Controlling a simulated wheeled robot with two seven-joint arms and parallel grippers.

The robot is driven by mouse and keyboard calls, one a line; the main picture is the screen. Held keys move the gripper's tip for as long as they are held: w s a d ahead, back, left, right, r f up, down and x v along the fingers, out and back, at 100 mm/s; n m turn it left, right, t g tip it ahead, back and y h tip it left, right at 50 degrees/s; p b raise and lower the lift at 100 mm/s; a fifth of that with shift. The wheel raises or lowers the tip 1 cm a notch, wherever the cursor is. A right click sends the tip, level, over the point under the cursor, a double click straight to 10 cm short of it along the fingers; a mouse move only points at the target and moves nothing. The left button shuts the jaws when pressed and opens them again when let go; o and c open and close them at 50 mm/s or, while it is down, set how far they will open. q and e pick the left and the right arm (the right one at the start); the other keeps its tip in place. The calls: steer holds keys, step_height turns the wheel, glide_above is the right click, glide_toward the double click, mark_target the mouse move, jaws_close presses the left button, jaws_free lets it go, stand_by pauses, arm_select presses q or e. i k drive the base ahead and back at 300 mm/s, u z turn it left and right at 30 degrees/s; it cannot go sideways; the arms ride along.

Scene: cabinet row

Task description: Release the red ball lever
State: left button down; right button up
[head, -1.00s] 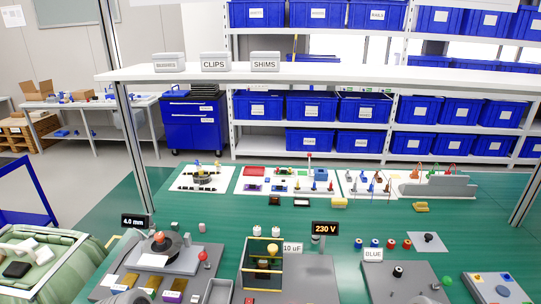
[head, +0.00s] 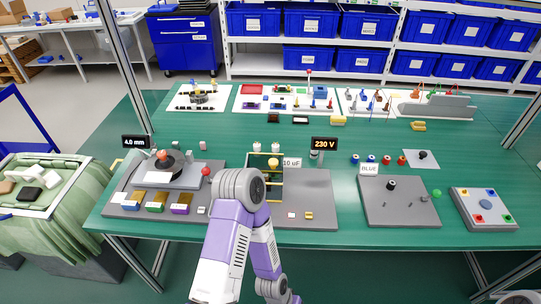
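The red ball lever (head: 206,172) stands at the right side of the grey board on the left of the green table. Its red ball is up and clear of any gripper. The lower part of the lever is small and hard to make out. One of my purple and white arms rises from the bottom middle, and its grey joint stands just right of the lever. That arm then bends back down out of the picture. Neither gripper shows in the head view.
Left of the lever is a black disc with an orange knob (head: 163,155). Yellow-railed frame (head: 282,188) stands behind my arm. A grey board with a black knob (head: 391,186) and a button box (head: 484,208) lie to the right.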

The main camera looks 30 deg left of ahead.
mark_target(205, 171)
steer(key=z, duration=0.95)
steer(key=k, duration=0.8)
steer(key=u, duration=1.1)
